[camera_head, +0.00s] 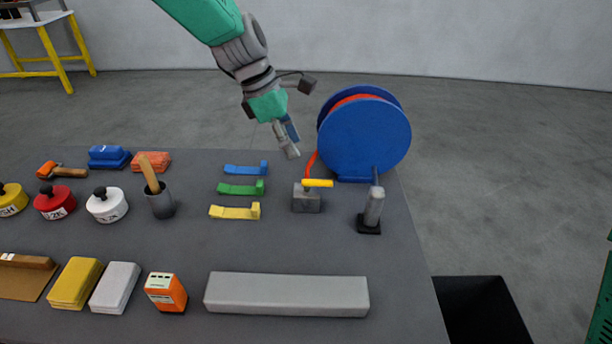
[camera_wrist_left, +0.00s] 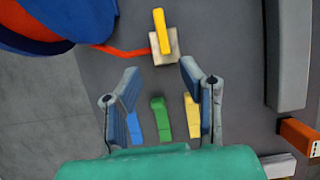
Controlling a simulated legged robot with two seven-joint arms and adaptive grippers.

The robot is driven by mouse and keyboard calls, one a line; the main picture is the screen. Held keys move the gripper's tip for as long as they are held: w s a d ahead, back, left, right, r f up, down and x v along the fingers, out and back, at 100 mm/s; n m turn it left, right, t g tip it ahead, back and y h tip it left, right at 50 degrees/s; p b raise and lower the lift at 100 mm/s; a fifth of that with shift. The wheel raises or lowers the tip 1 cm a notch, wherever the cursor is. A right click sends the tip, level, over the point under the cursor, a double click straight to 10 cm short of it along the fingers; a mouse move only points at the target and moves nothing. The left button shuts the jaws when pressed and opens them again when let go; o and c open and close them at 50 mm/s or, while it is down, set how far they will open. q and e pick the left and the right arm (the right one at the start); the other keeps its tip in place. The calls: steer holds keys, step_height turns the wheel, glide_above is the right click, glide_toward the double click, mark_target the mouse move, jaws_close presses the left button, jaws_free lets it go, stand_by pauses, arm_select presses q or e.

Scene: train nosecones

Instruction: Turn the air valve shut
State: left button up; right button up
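The air valve is a grey block (camera_head: 307,201) with a yellow lever (camera_head: 318,183) on top, on the grey table in front of the hose reel. In the head view the lever points right, roughly crosswise to the red hose (camera_head: 310,163) that runs from the block to the reel. The wrist view shows the lever (camera_wrist_left: 161,32) and block (camera_wrist_left: 163,52) ahead of the fingertips. My left gripper (camera_head: 290,144) is above the table, behind and slightly left of the valve, apart from it. In the wrist view its fingers (camera_wrist_left: 158,80) are spread with nothing between them. My right gripper is not in view.
A blue hose reel (camera_head: 365,138) stands right of my left gripper. A grey cylindrical tool (camera_head: 374,207) stands right of the valve. Blue, green (camera_head: 240,188) and yellow holders lie to its left. A long grey block (camera_head: 286,294) lies in front. A black bin (camera_head: 484,308) is beyond the table's right edge.

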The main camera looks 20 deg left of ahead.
mark_target(320, 181)
arm_select(q)
steer(key=d+f, duration=0.4)
steer(key=d, duration=0.1)
steer(key=w+d+f, duration=0.1)
steer(key=d+f, duration=0.1)
steer(key=shift+d+f, duration=0.1)
steer(key=shift+d, duration=0.25)
steer(key=shift+w+a+f, duration=0.1)
steer(key=shift+a+f, duration=0.75)
steer(key=shift+f, duration=0.15)
steer(key=a, duration=0.1)
steer(key=a+f, duration=0.1)
steer(key=a, duration=0.1)
steer(key=shift+d, duration=0.3)
steer(key=d, duration=0.4)
steer(key=shift+r, duration=0.3)
jaws_close()
steer(key=shift+d, duration=0.15)
steer(key=shift+a+f, duration=0.2)
steer(key=shift+a, duration=1.15)
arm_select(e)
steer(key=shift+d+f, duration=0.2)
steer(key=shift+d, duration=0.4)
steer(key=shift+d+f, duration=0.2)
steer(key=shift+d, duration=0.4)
